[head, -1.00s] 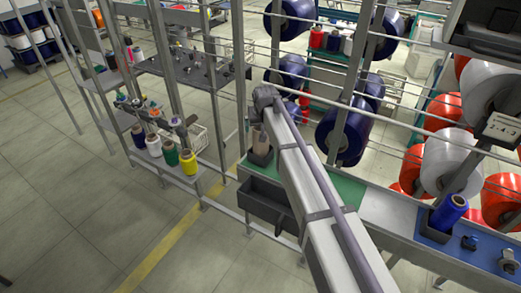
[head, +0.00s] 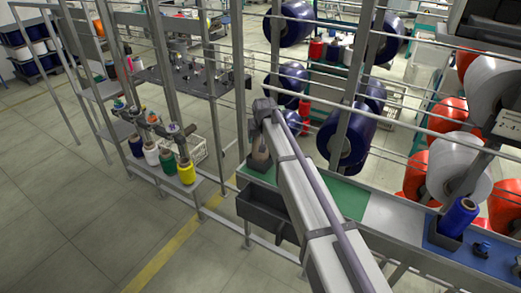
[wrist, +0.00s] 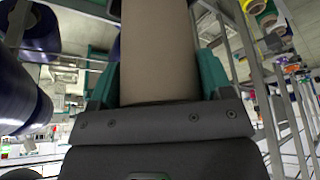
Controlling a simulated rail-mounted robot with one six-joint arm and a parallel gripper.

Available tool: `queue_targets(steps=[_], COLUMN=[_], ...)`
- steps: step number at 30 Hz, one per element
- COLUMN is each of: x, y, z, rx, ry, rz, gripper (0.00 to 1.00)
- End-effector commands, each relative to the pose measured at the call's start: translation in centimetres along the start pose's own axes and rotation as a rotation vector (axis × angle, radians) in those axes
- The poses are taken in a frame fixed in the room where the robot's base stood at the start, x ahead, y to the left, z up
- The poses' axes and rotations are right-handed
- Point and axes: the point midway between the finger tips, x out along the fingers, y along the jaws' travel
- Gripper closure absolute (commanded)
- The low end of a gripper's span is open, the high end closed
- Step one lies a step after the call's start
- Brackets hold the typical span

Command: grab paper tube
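The paper tube (wrist: 160,50) is a plain tan cylinder. In the wrist view it fills the space between the teal fingers of my gripper (wrist: 160,85), which meet it on both sides with no visible gap. In the head view the tube (head: 260,152) shows at the far end of my arm, at a small dark holder (head: 258,172) on the line's left end. I cannot tell whether its lower end is still inside the holder. My arm hides part of the tube and most of the gripper there.
A dark grey bin (head: 265,215) hangs below the holder. A green mat (head: 345,197) lies right of my arm, and a blue cone (head: 457,215) stands farther right. Yarn cones, one yellow (head: 187,173), stand on a low shelf left. Metal posts and rails surround the arm.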

Motion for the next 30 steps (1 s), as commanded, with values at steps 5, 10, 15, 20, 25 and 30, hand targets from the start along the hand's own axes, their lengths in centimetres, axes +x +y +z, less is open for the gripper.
queue_targets(steps=[5,10,15,20,25,30], x=[0.0,0.0,0.0,-0.7,-3.8,-7.9], y=[0.0,0.0,0.0,0.0,0.0,0.0], z=[0.0,0.0,0.0,-0.3,-1.6,-3.3], rx=[0.0,0.0,0.0,0.0,0.0,0.0], ry=[0.0,0.0,0.0,0.0,0.0,0.0], rz=[0.0,0.0,0.0,0.0,0.0,0.0], gripper=[0.45,0.61,0.65,0.65,0.65,0.65])
